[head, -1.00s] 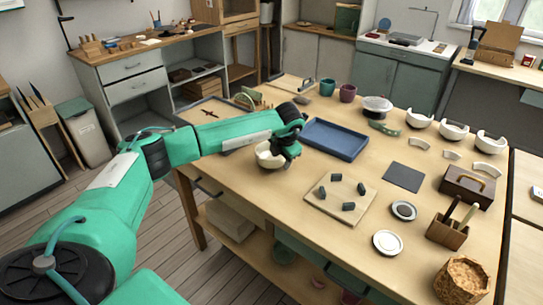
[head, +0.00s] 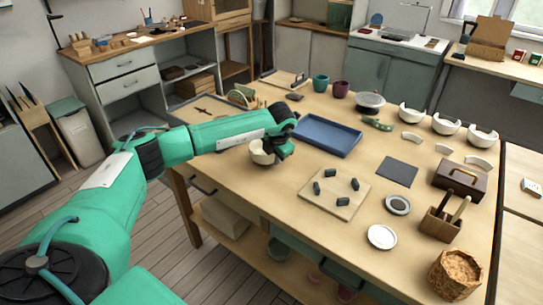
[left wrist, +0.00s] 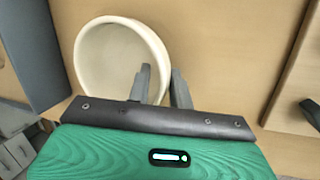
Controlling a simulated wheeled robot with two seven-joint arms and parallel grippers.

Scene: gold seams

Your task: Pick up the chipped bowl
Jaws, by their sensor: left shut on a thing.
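A cream bowl (head: 262,153) is at the near left edge of the wooden table (head: 240,177), left of the blue tray. My left gripper (head: 276,152) is shut on its rim. In the left wrist view the bowl (left wrist: 106,60) shows its round, open inside, and the fingers (left wrist: 160,86) straddle its wall, one inside and one outside. The gripper covers part of the rim, and I cannot make out a chip. Whether the bowl touches the table is unclear. My right gripper is out of view.
A blue tray (head: 327,137) lies just right of the bowl. A board (head: 316,205) with several dark blocks is nearer the front. Three white bowls with notched rims (head: 412,113) (head: 445,125) (head: 482,136) stand far right.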

